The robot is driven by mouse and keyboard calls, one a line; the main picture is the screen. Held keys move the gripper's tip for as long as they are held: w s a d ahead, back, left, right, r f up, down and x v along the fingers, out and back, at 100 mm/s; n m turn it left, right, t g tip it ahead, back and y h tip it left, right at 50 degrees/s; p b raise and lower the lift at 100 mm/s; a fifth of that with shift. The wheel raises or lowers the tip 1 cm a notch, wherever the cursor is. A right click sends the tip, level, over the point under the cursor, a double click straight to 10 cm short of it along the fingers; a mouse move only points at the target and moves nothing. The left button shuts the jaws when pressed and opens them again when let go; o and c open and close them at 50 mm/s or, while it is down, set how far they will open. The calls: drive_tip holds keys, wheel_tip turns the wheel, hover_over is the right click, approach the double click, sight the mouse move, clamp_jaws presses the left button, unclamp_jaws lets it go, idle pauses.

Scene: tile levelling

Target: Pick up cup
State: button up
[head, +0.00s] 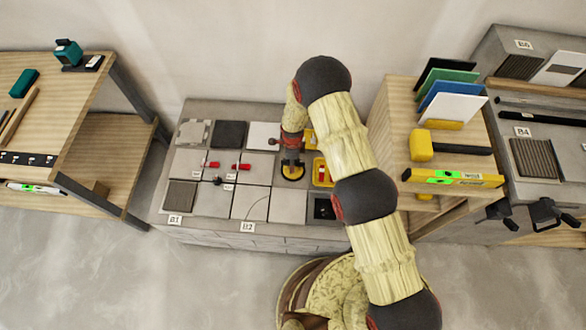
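A round black and yellow piece (292,172), which looks like a suction cup, sits among the tiles on the low grey platform. My gripper (292,158) points down directly above it, at or very near its top. The fingers are small and dark against the cup, so I cannot tell whether they are open or touching it. My arm crosses the right of the platform and hides part of it.
Square tiles (187,196) cover the platform, with red clips (241,167) and a yellow tray (322,173) close by. A wooden stand at right holds a mallet (421,146) and a yellow level (453,178). A wooden workbench (70,110) stands at left.

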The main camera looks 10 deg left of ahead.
drive_tip(key=shift+c, duration=0.4)
clamp_jaws()
